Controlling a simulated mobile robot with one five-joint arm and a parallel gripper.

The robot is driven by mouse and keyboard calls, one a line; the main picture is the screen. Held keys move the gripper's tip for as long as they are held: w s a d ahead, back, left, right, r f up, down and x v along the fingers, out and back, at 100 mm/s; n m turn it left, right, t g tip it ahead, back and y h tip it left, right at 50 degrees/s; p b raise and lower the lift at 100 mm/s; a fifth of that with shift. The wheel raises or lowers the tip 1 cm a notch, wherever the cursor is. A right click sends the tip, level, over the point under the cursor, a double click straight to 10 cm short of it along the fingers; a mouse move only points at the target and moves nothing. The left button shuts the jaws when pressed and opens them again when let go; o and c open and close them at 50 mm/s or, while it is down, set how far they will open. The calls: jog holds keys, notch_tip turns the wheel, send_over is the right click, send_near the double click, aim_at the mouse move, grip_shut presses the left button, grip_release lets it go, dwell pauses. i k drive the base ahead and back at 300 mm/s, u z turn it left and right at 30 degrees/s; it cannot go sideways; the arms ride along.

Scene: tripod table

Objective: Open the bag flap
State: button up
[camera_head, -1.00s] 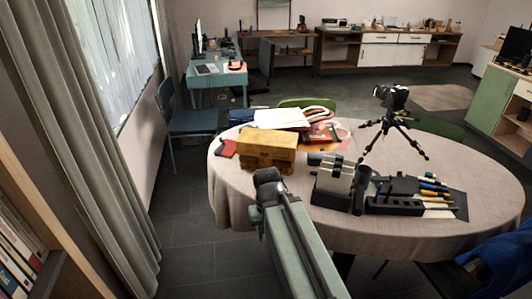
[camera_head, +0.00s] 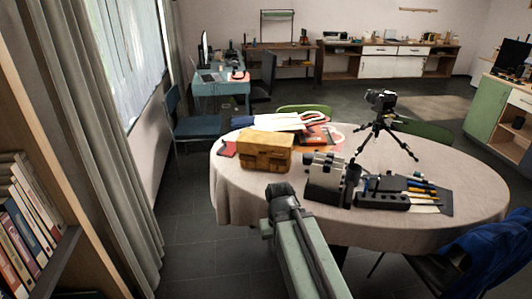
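The bag (camera_head: 265,151) is a mustard-brown, boxy bag with front pockets. It stands upright on the near left part of the round table, and its top flap looks closed. My arm reaches up from the bottom of the picture. Its dark far end, where my gripper (camera_head: 282,191) seems to be, is in front of the table's near edge, below the bag in the picture and apart from it. The fingers cannot be made out, and nothing is seen held.
The table (camera_head: 240,197) has a pale cloth. Beside the bag are a grey-black device (camera_head: 326,180), a tool tray (camera_head: 380,201) and a red item (camera_head: 229,149). A camera tripod (camera_head: 384,130) stands behind. A blue chair (camera_head: 196,125) and a bookshelf (camera_head: 25,220) are at left.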

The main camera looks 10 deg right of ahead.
aim_at(275, 145)
jog(key=z, duration=0.15)
jog(key=i, duration=0.5)
jog(key=u, duration=0.05)
jog(key=k, duration=1.15)
jog(key=u, duration=0.8)
jog(key=i, duration=1.7)
jog(key=z, duration=0.05)
